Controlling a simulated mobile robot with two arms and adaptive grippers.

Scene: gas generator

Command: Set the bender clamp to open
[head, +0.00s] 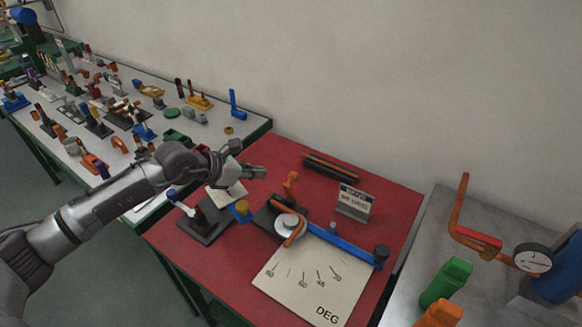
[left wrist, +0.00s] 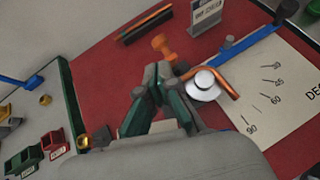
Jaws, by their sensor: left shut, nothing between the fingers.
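The bender stands on the red table, with a silver disc (head: 288,224), a copper tube (head: 296,234) and a long blue arm (head: 345,244). An orange clamp handle (head: 291,183) sticks up at its back; in the left wrist view the handle (left wrist: 164,46) is just beyond my fingertips. My left gripper (head: 258,172) is shut and empty, above the table and left of the orange handle in the head view. In the left wrist view its fingertips (left wrist: 160,72) appear close to the handle, but I cannot tell whether they touch. My right gripper is not in view.
A white DEG angle sheet (head: 315,283) lies in front of the bender. A small sign (head: 354,201) and a dark tray (head: 331,167) stand behind. A dark-based tool (head: 204,222) is at left. A crowded white table (head: 75,147) and a grey bench (head: 500,285) flank the red table.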

